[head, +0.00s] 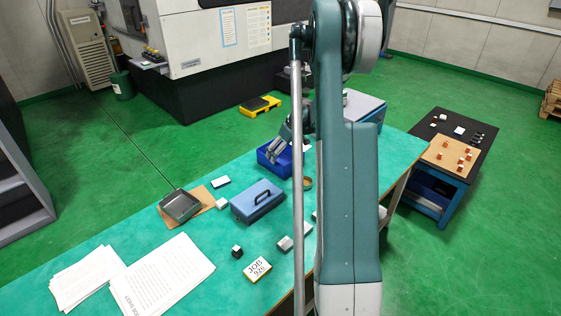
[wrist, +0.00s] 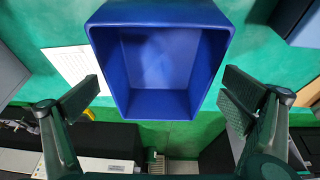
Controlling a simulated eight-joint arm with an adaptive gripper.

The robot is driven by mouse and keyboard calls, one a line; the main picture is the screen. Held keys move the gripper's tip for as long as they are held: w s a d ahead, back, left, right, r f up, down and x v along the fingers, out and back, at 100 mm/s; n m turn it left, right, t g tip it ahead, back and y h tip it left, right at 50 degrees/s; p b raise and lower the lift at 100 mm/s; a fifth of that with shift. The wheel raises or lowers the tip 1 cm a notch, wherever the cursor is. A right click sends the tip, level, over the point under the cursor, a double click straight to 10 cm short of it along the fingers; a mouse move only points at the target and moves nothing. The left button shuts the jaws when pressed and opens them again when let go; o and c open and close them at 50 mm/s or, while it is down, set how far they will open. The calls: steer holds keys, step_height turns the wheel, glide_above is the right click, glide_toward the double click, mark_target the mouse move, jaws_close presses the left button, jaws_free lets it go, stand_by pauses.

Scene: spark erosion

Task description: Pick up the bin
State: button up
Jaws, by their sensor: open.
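The bin (head: 274,168) is a small blue open-topped box on the green table in the head view, partly hidden behind my gripper and arm. In the wrist view the bin (wrist: 158,104) fills the upper middle, and its inside looks empty. My gripper (head: 279,150) is just at the bin in the head view. In the wrist view my gripper (wrist: 164,98) is open, with one finger to each side of the bin's lower part. Clear gaps show between both fingers and the bin walls, and nothing is held.
A blue case with a handle (head: 257,201) stands close in front of the bin. A larger blue-grey box (head: 363,107) stands behind my arm.

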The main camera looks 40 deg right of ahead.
mark_target(280, 156)
steer(key=shift+f, duration=0.1)
steer(key=shift+w+b+x, duration=0.2)
steer(key=shift+b+x, duration=0.3)
steer(key=shift+x, duration=2)
steer(key=shift+d, duration=0.1)
steer(key=shift+c, duration=0.2)
steer(key=c, duration=1)
steer(key=shift+r, duration=0.25)
steer(key=shift+r+p, duration=0.8)
steer(key=shift+r, duration=4.05)
